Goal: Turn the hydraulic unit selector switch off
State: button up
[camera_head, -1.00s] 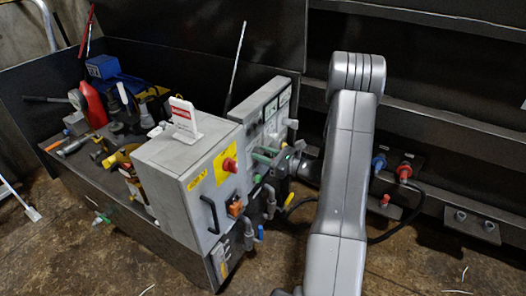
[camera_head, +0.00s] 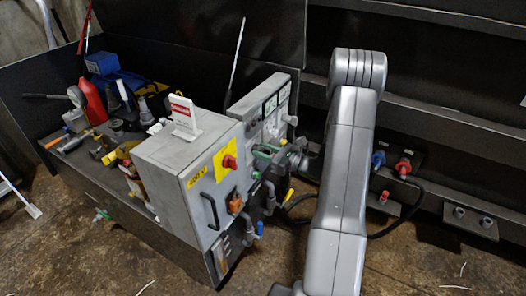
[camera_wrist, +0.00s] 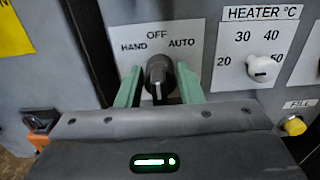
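The selector switch (camera_wrist: 159,77) is a black knob on a white plate (camera_wrist: 190,38) marked HAND, OFF and AUTO in the wrist view. Its grip stands roughly upright, with a pale line on its lower part. My gripper (camera_wrist: 160,72) has one green finger on each side of the knob, with narrow gaps showing, so it looks open around it. In the head view my gripper (camera_head: 266,154) is at the front of the grey panel (camera_head: 250,105), and the knob cannot be made out there.
A heater dial (camera_wrist: 262,68) is right of the switch, with a yellow fill button (camera_wrist: 294,126) below it. A grey box with a red knob (camera_head: 229,161) and a black handle (camera_head: 209,210) stands left of my gripper. Pipes with valves (camera_head: 250,228) are below.

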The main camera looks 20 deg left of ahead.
jog(key=s+d+p, duration=0.1)
jog(key=d, duration=1.2)
jog(key=shift+d, duration=0.25)
jog(key=a, duration=0.9)
jog(key=w+a+b, duration=0.1)
jog(key=a, duration=0.4)
jog(key=shift+d, duration=0.1)
